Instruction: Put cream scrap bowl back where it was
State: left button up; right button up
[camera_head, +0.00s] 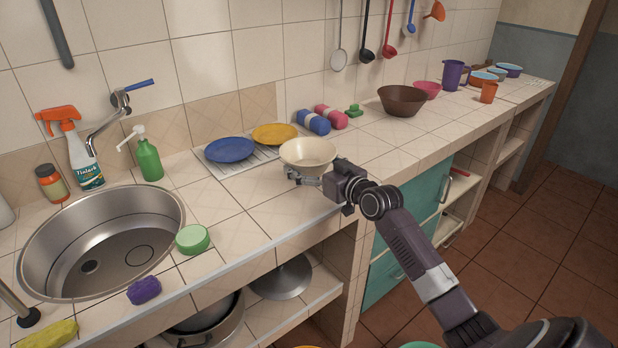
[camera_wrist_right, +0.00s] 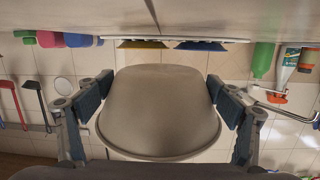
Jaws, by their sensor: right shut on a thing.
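The cream scrap bowl (camera_head: 308,152) is upright over the counter, by the front right corner of the drying rack. My right gripper (camera_head: 310,177) is shut on it, with its fingers low around the bowl's outside. In the right wrist view, which is upside down, the bowl (camera_wrist_right: 158,112) fills the space between the two fingers (camera_wrist_right: 160,100). I cannot tell whether its base touches the counter. The drying rack (camera_head: 243,163) holds a blue plate (camera_head: 230,149) and a yellow plate (camera_head: 275,134). My left gripper is out of view.
Blue (camera_head: 313,122) and pink (camera_head: 331,117) rolled items lie by the wall, with a brown bowl (camera_head: 401,101) farther right. A sink (camera_head: 100,243), green tub (camera_head: 192,239) and green bottle (camera_head: 148,155) are left. The counter (camera_head: 245,215) before the rack is clear.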

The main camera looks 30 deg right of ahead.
jog(key=shift+f, duration=2.1)
jog(key=shift+f+b, duration=0.15)
jog(key=shift+b, duration=0.15)
jog(key=o, duration=1.4)
jog(key=shift+r+p, duration=0.3)
jog(key=s, duration=0.7)
jog(key=s+r+b, duration=0.1)
jog(key=s, duration=0.2)
jog(key=shift+s+d, duration=0.2)
jog(key=shift+s, duration=0.1)
jog(key=shift+s+r, duration=0.25)
jog(key=shift+s, duration=0.4)
